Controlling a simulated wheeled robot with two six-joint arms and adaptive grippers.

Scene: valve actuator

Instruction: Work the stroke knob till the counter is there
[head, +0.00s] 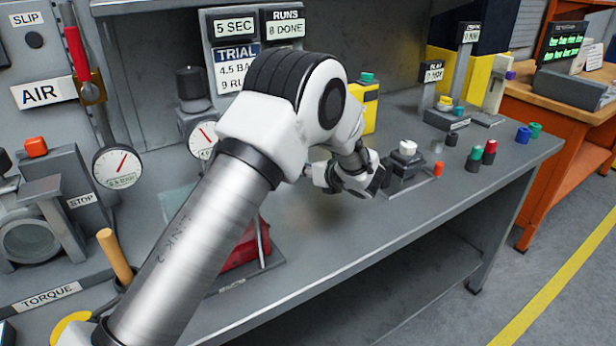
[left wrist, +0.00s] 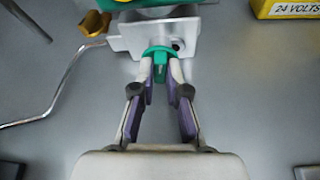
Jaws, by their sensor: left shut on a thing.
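In the left wrist view my left gripper (left wrist: 160,77) is shut on a green knob (left wrist: 159,52). The knob sits at the front of a pale metal bracket (left wrist: 125,40), with a green body (left wrist: 150,4) behind it. No label on the knob shows, so I cannot confirm it is the stroke knob. Two small displays stand at the back right, a lower one (head: 433,73) and a higher one (head: 470,34). Their digits are too small to read surely. My right gripper is not in view.
A yellow box (left wrist: 288,9) marked 24 VOLTS stands near the bracket, and a bent metal rod (left wrist: 58,90) lies left. Gauges (head: 118,167) stand left on the grey bench. A white-topped button block (head: 407,160) and several coloured caps (head: 474,158) stand right. The front right bench is clear.

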